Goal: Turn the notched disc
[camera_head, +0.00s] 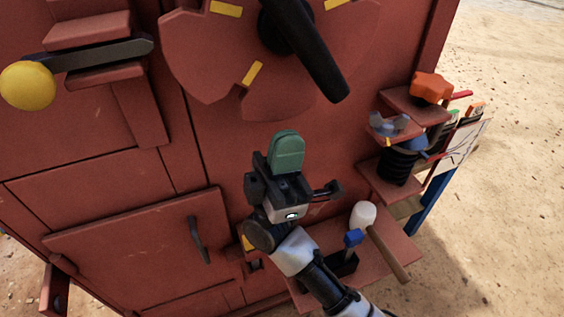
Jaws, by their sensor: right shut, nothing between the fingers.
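The notched disc (195,60) is a large red plate on the front of the red machine, at the top centre of the view. It has notches in its lower rim and several yellow marks. A thick black handle (312,55) slants down and right across it from its hub; the disc's top is cut off by the picture edge. My right gripper (287,148) is in front of the panel below the disc, apart from the handle. It is shut and empty, with a green part at its tip. My left gripper is not in view.
A lever with a yellow ball (27,86) is at the left. An orange star knob (430,87) and a black spring (397,165) are at the right. A white-headed mallet (363,215) rests at a low shelf (385,275). A door handle (199,240) is lower left.

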